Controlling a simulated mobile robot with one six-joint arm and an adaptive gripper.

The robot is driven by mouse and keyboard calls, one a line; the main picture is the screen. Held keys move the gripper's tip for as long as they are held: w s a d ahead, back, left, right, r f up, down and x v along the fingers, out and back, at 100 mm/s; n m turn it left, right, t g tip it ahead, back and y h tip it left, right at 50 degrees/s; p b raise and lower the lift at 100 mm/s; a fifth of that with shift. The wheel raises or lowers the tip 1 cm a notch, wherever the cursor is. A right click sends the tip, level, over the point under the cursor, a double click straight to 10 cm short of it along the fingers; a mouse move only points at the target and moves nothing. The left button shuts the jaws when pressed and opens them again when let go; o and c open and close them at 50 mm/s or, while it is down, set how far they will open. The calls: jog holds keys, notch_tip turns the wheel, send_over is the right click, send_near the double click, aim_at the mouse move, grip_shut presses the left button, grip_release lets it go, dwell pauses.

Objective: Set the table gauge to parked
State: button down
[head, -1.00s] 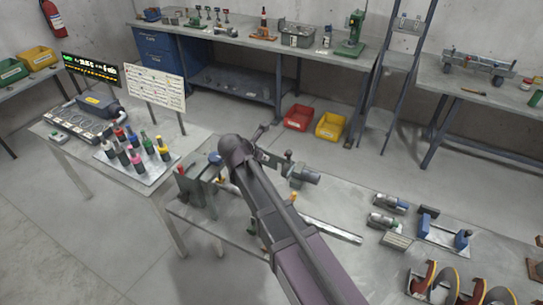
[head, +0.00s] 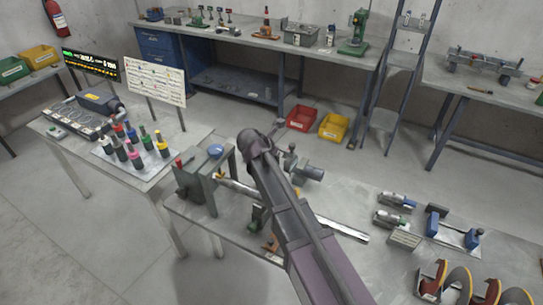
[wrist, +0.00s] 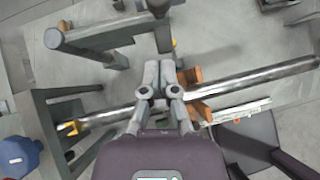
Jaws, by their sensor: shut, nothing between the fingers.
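In the wrist view, my gripper (wrist: 158,68) is shut and empty, its fingers together over the grey frame of the positioner. A long silver bar (wrist: 262,79) runs behind the fingers, with an orange-brown block (wrist: 190,78) beside them. A pale strip (wrist: 240,111), perhaps a scale, lies below the bar at right. A yellow piece (wrist: 70,128) sits near the bar's left end. I cannot tell which part is the table gauge or its setting. In the head view, the silver bar (head: 338,228) shows beside my arm, which hides much of the positioner; my fingers are hidden there.
A side table with several coloured bottles (head: 133,149) is at left. A lit display (head: 91,65) and a notice board (head: 157,81) stand behind it.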

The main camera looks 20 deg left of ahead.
aim_at(291, 145)
jog(key=shift+w+d+f, duration=0.15)
jog(key=shift+w+d, duration=0.1)
jog(key=shift+w, duration=0.5)
jog(key=shift+w+d+f, duration=0.15)
jog(key=shift+w+d, duration=0.05)
jog(key=shift+w, duration=0.55)
jog(key=shift+w+d+f, duration=0.15)
jog(key=shift+w+d, duration=0.1)
jog(key=shift+w, duration=0.5)
jog(key=shift+w+d, duration=0.15)
jog(key=shift+w, duration=0.55)
jog(key=shift+w+d+r, duration=0.1)
jog(key=shift+w, duration=0.15)
